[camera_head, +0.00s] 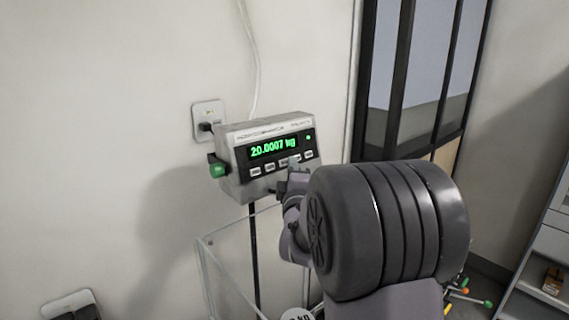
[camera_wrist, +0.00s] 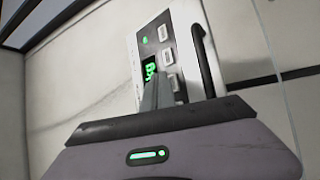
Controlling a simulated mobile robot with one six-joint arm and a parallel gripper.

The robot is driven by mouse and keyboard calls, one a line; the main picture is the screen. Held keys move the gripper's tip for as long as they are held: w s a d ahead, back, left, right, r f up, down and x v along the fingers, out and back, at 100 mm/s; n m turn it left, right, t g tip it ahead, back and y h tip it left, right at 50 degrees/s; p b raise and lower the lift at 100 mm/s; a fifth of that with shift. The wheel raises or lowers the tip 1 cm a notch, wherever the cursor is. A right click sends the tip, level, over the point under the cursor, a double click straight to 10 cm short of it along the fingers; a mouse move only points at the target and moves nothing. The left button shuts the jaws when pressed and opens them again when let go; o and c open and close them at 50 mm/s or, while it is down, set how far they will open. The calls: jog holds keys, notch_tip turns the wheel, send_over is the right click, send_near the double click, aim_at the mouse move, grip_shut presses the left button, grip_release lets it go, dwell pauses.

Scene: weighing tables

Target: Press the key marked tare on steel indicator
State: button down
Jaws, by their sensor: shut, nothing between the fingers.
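The steel indicator (camera_head: 227,150) is a grey box at the wall. Its green display (camera_head: 273,147) reads 20.0007 kg. A row of several pale keys (camera_head: 270,163) runs below the display; their labels are too small to read. In the wrist view the indicator's face (camera_wrist: 187,35) is steeply tilted, with keys (camera_wrist: 167,57) beside the display. My gripper (camera_head: 283,186) is shut and empty, just in front of the indicator's lower right. In the wrist view my fingers (camera_wrist: 155,88) overlap part of the display and lie close to the keys. I cannot tell whether they touch.
A green knob (camera_head: 218,170) sticks out at the indicator's left. A wall socket (camera_head: 208,120) with a plug is behind it. A clear glass enclosure (camera_head: 207,270) stands below. A dark-framed glazed panel (camera_head: 405,90) is at the right, with a grey cabinet (camera_head: 545,243) beyond.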

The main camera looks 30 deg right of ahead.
jog(key=shift+w, duration=0.1)
jog(key=shift+w+f+b, duration=0.1)
jog(key=shift+w+b, duration=0.2)
jog(key=shift+b, duration=0.25)
jog(key=shift+w+a+f+b, duration=0.1)
jog(key=shift+w+b, duration=0.25)
dwell(0.4)
jog(key=shift+s, duration=0.15)
jog(key=shift+s+r+b, duration=0.2)
jog(key=shift+s+b, duration=0.25)
jog(key=shift+s, duration=0.15)
